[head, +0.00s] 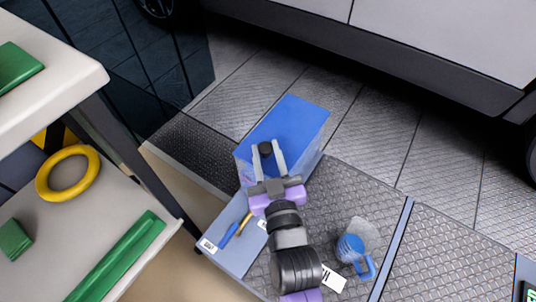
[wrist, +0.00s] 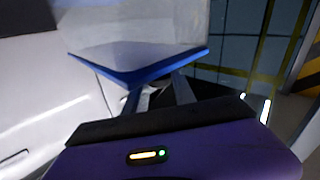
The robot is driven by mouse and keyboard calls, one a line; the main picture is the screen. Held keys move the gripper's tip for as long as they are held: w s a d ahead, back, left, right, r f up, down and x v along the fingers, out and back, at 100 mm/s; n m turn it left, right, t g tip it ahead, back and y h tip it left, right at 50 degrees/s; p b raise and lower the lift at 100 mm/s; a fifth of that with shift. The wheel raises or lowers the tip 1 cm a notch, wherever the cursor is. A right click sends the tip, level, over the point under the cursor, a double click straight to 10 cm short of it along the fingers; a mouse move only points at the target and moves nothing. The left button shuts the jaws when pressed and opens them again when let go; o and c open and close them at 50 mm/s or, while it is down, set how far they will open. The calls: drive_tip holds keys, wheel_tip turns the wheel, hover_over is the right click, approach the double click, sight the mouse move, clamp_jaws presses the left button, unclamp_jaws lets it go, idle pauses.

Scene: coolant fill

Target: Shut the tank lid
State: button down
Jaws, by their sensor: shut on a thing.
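The tank (head: 313,150) is a blue box on the floor platform in the middle of the head view. Its flat bright blue lid (head: 292,118) faces up. My gripper (head: 266,152) is over the near part of the lid, its two pale fingers around a small dark knob (head: 265,148). In the wrist view, the lid (wrist: 140,58) is a thin, pale, blue-edged panel just beyond my fingers (wrist: 158,97). The knob is hidden there. I cannot tell whether the lid lies flush on the tank or stands slightly raised.
A blue jug (head: 352,245) stands right of my arm. A shallow tray (head: 212,241) with a blue-handled and a yellow tool is at left. A table (head: 55,95) and shelf with a yellow ring (head: 45,185) stand farther left. A grey car (head: 420,45) is behind; the floor between is clear.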

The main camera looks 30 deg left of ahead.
drive_tip(key=shift+w+d+f+b, duration=0.1)
drive_tip(key=shift+d+f+b, duration=0.1)
drive_tip(key=shift+f+b, duration=0.4)
drive_tip(key=c, duration=1.1)
unclamp_jaws()
drive_tip(key=shift+o, duration=0.2)
drive_tip(key=shift+a, duration=0.1)
drive_tip(key=shift+s, duration=0.3)
drive_tip(key=v, duration=0.7)
drive_tip(key=shift+d, duration=0.25)
